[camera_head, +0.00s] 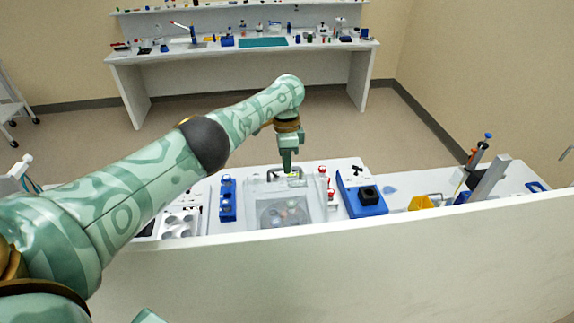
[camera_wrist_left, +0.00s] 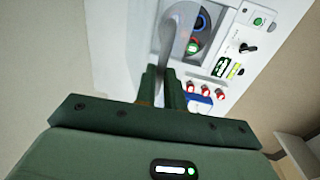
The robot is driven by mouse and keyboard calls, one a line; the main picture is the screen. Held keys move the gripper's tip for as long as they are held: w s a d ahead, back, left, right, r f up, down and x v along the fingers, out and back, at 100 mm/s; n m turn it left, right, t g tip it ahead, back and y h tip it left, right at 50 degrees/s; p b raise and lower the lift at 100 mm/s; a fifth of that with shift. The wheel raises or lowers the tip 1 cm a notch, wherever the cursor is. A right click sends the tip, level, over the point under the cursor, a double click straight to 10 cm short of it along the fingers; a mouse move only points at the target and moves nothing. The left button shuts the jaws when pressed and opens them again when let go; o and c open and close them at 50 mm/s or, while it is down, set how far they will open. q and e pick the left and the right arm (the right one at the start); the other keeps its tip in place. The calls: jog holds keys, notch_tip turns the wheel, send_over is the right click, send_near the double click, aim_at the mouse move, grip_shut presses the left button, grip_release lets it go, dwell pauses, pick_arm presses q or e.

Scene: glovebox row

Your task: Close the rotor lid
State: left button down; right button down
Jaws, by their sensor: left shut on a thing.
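The centrifuge (camera_head: 252,190) is a pale box on the bench, with a round rotor bowl (camera_head: 285,212) holding coloured pieces seen through what looks like a clear cover. My left gripper (camera_head: 288,168) is at its far edge, pointing down, shut on a grey bar-like handle (camera_head: 299,172), apparently the rotor lid's. In the left wrist view the left gripper's fingers (camera_wrist_left: 164,88) close at the end of a curved grey piece (camera_wrist_left: 170,45). Part of the rotor (camera_wrist_left: 200,22) shows beside it. How far the lid is tilted I cannot tell. My right gripper is not in view.
A blue tube rack (camera_head: 228,200) stands left of the centrifuge. Red-capped tubes (camera_head: 331,195) and a blue device (camera_head: 362,195) stand to its right. A white wall (camera_head: 350,250) runs along the near side. A control panel (camera_wrist_left: 238,55) shows in the wrist view.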

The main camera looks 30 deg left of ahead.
pick_arm(q)
jog(key=c, duration=1.5)
grip_release()
notch_tip(320, 180, up, 16)
jog(key=w+a, duration=0.1)
jog(key=w, duration=0.1)
jog(key=shift+p, duration=0.35)
jog(key=shift+s, duration=0.1)
